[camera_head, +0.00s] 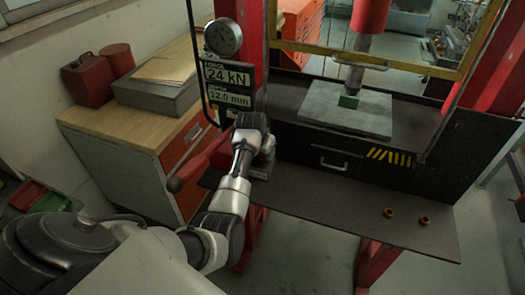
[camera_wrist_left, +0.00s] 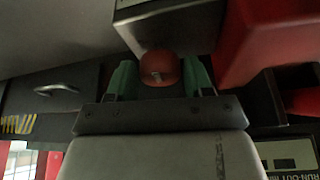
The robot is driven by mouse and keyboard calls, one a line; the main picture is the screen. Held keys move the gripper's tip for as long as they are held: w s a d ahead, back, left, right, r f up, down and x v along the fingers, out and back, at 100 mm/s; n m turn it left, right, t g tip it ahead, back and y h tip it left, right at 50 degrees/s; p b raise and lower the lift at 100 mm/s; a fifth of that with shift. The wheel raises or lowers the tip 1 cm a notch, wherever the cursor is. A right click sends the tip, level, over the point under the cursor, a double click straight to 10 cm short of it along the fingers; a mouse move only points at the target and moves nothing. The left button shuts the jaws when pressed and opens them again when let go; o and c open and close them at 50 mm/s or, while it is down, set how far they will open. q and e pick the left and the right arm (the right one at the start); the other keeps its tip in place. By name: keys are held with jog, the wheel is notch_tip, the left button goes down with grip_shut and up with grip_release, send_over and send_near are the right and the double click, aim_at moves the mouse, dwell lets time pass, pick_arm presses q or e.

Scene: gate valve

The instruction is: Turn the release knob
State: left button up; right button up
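The release knob (camera_wrist_left: 160,68) is a round red knob with a pale mark on its face, below a grey block in the left wrist view. My left gripper (camera_wrist_left: 160,78) has its green fingers on either side of the knob, with no clear gap on either side. In the head view my left arm reaches to the press frame, and my left gripper (camera_head: 264,158) is at the grey pump body beside the red post. The arm hides the knob there. My right gripper is not in view.
A red lever with a dark ball end (camera_head: 175,185) sticks out left of my forearm. A gauge (camera_head: 222,37) and display (camera_head: 229,84) reading 24 kN and 12.0 mm hang above. The front shelf (camera_head: 350,205) holds two small orange rings.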

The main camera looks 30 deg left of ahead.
pick_arm(q)
jog(key=c, duration=0.5)
